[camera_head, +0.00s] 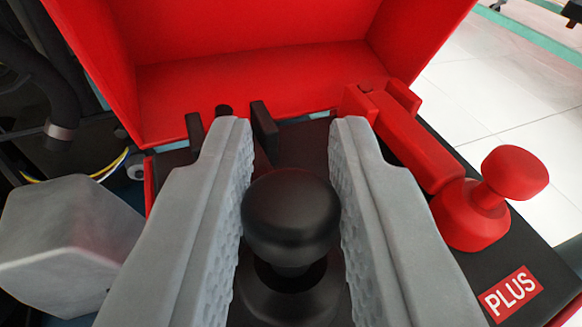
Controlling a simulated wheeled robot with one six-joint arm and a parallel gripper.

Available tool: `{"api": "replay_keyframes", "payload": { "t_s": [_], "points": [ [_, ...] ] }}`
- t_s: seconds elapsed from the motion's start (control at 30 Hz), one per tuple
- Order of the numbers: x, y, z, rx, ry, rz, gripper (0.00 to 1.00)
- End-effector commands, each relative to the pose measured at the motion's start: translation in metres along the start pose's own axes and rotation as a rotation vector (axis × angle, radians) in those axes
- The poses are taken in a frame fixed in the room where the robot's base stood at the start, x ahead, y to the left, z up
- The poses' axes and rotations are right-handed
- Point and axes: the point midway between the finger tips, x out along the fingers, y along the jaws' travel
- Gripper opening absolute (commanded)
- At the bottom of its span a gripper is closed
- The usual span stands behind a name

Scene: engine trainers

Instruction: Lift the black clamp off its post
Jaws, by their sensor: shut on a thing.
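My gripper (292,130) reaches forward with its two grey ridged fingers on either side of the black clamp (291,215). It is shut on the clamp, at its round black knob and the wider body under it. Upright black pieces show ahead, near the left fingertip; I cannot tell whether they belong to the clamp. The black clamp's post is hidden. I cannot tell whether the clamp still touches what is below it.
A red clamp (470,215) with a knob lies to the right, beside a red "PLUS" label (511,291) on a dark surface. An open red box-like cover (250,75) rises behind. A grey block (66,245), hoses and wires are at left. Tiled floor lies right.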

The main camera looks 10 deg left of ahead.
Motion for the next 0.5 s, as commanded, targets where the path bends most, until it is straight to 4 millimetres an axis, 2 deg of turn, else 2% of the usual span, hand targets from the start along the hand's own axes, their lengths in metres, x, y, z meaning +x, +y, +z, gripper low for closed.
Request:
{"api": "replay_keyframes", "payload": {
  "t_s": [0.2, 0.5],
  "points": [
    [0.008, -0.004, -0.019, -0.064, -0.153, -0.001, 0.00],
    [0.017, -0.008, -0.029, -0.123, -0.298, 0.000, 0.00]
  ]
}}
